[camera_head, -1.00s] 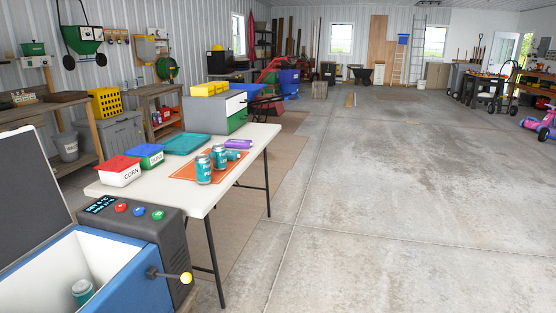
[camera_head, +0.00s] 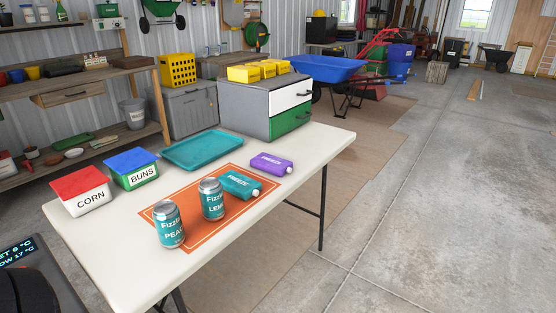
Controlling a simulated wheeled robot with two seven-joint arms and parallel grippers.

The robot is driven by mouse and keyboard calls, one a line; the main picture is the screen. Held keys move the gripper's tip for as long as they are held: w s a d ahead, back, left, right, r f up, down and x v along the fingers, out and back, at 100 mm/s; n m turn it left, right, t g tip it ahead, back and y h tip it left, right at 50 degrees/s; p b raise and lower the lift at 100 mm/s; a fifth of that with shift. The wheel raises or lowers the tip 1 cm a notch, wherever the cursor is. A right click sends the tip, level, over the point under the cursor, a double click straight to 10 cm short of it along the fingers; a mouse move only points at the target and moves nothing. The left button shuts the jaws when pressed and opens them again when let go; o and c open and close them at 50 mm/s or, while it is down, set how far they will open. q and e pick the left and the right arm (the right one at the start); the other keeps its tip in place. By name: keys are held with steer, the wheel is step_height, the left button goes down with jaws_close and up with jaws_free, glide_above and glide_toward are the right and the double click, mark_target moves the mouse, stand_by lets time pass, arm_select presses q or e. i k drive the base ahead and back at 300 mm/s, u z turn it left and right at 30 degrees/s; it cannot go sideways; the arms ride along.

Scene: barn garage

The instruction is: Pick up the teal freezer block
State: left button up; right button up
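The teal freezer block (camera_head: 239,184) lies flat on the orange mat (camera_head: 192,238) on the white folding table (camera_head: 112,240). It has a white cap at its right end, and its left part is partly hidden behind a teal can (camera_head: 211,199). A second teal can (camera_head: 169,225) stands upright nearer the front of the mat. A purple freezer block (camera_head: 271,164) lies just behind and to the right of the teal one, near the mat's corner. Neither of my grippers shows in the head view.
A teal tray (camera_head: 203,150), a CORN box with red lid (camera_head: 80,191) and a BUNS box with blue lid (camera_head: 134,168) stand on the table. A grey drawer unit (camera_head: 247,108) is at its far end. Open concrete floor (camera_head: 440,200) lies right.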

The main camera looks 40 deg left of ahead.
mark_target(237, 184)
steer(key=i, duration=2.4)
steer(key=u, duration=1.8)
